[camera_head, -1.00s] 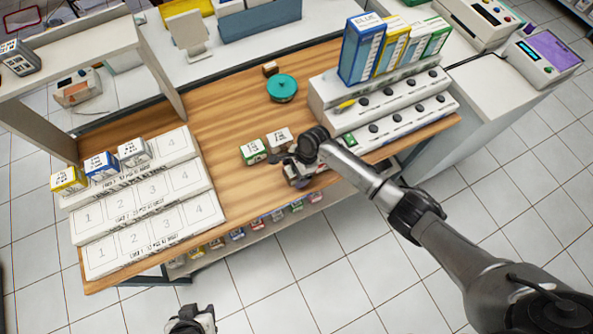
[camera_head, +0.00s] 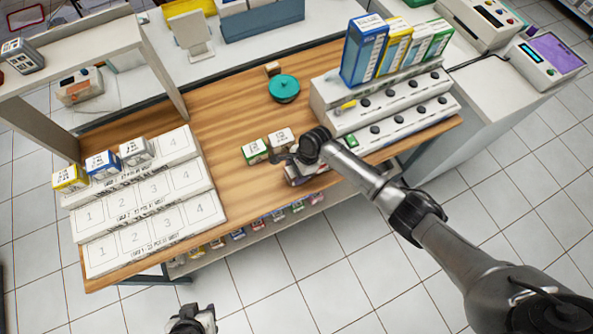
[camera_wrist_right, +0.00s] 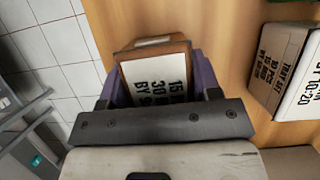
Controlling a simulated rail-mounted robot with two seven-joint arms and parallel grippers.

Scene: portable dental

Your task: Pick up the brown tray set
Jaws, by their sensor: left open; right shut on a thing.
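The brown tray set is a small box with brown edges and a white printed label (camera_wrist_right: 152,82) in the right wrist view. My right gripper (camera_wrist_right: 157,92) is shut on it, with one purple finger on each side. In the head view my right gripper (camera_head: 292,163) is at the table's front edge, and the arm and gripper mostly hide the box. I cannot tell whether the box still touches the table. My left gripper (camera_head: 193,320) is open and empty, low in the head view over the floor, away from the table.
A green-marked box (camera_head: 255,151) and a white-topped box (camera_head: 281,138) stand close beside my right gripper. A numbered stepped rack (camera_head: 150,215) is at left, a stepped rack with black knobs (camera_head: 395,120) at right. A teal round container (camera_head: 284,88) stands behind. The centre-left wood is clear.

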